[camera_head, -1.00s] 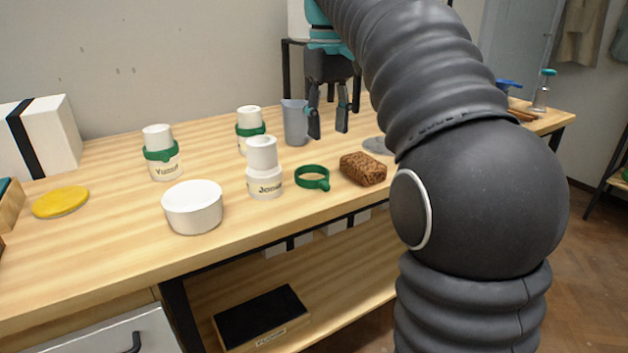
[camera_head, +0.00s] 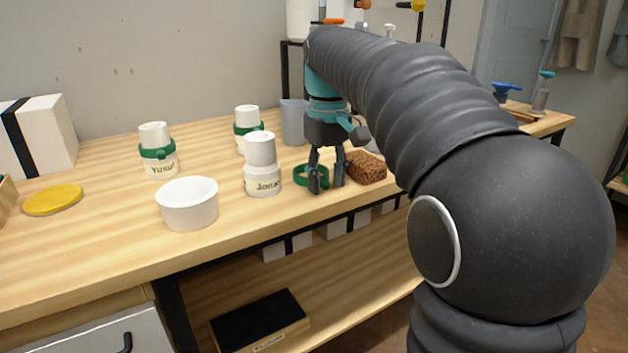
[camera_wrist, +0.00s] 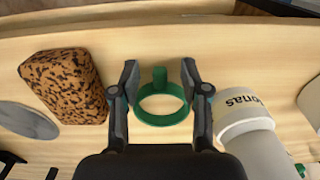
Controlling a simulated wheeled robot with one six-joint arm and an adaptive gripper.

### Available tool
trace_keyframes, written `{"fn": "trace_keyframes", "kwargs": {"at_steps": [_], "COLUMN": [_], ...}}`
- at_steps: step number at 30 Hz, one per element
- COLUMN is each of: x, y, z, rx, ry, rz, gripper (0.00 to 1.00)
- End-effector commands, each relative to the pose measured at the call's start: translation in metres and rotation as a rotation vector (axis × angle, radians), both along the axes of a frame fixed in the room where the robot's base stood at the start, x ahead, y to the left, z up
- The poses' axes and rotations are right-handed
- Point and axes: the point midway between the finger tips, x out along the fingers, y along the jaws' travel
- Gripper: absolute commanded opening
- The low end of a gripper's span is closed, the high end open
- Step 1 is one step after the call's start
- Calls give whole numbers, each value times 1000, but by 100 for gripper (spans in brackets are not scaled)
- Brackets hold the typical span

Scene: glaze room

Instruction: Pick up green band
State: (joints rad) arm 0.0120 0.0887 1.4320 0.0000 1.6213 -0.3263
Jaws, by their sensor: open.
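The green band (camera_wrist: 163,118) lies flat on the wooden table, a ring with a small tab. In the wrist view it sits between the two open fingers of my gripper (camera_wrist: 161,95), with a gap on both sides. In the head view my gripper (camera_head: 327,186) points down over the band (camera_head: 299,175), and its fingers hide part of the ring. Whether the fingertips touch the table I cannot tell.
A speckled brown sponge (camera_head: 366,167) lies close on the right of the band. A white jar labelled Jonas (camera_head: 262,178) stands close on its left. A grey cup (camera_head: 293,122) stands behind. A white bowl (camera_head: 188,204) and yellow disc (camera_head: 53,200) are farther left.

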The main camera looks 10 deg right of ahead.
Motion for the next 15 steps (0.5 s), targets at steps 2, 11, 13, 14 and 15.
{"fn": "trace_keyframes", "kwargs": {"at_steps": [2,11,13,14,15], "x": [0,0,0,0,0], "y": [0,0,0,0,0], "z": [-1,0,0,0,0], "rx": [0,0,0,0,0], "ry": [0,0,0,0,0], "rz": [0,0,0,0,0], "gripper": [46,8,0,0,0]}}
